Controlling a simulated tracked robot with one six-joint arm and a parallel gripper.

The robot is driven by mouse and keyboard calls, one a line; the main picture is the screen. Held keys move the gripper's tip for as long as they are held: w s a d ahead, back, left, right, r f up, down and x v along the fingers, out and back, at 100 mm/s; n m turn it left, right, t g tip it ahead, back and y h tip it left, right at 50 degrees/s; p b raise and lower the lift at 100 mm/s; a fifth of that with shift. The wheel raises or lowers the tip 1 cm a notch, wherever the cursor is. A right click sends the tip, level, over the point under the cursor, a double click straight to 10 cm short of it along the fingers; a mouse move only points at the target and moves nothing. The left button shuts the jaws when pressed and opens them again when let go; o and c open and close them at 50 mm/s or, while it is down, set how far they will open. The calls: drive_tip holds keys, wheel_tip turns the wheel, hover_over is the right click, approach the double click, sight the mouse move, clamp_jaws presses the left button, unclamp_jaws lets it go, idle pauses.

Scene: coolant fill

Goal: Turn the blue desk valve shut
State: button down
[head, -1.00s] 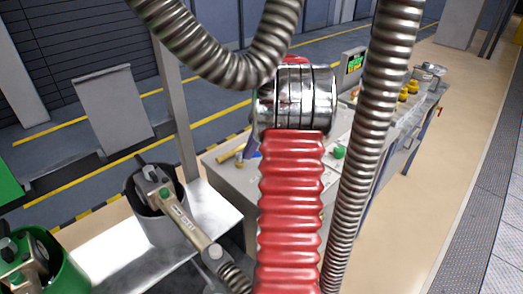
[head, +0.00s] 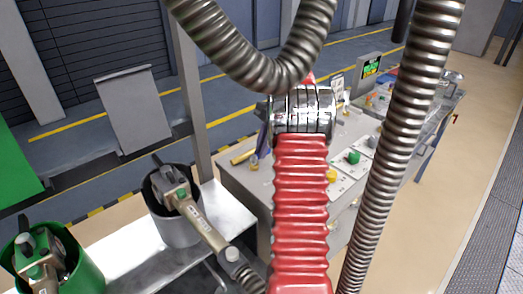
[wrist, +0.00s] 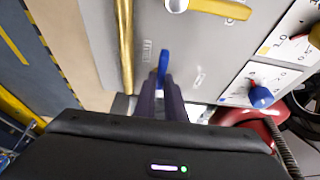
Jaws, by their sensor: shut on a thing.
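The blue desk valve shows in the wrist view as a narrow blue handle (wrist: 163,62) seen almost edge-on above the grey desk top. My gripper (wrist: 161,80) has its two dark fingers closed on this handle, one on each side. The fingers and my wrist hide the valve's body and base. In the head view my dark purple fingers (head: 262,138) show only partly, left of my red sleeved arm, over the desk; the blue handle cannot be made out there.
A yellow-handled valve (wrist: 222,8) and a brass pipe (wrist: 126,50) are close to my gripper. A panel with a blue knob (wrist: 261,97) lies to the right. Pails stand at left.

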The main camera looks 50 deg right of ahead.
idle(0.4)
drive_tip(key=c, duration=1.8)
unclamp_jaws()
drive_tip(key=shift+r, duration=0.1)
drive_tip(key=shift+v, duration=6.75)
drive_tip(key=shift+w, duration=0.1)
drive_tip(key=shift+x, duration=3.65)
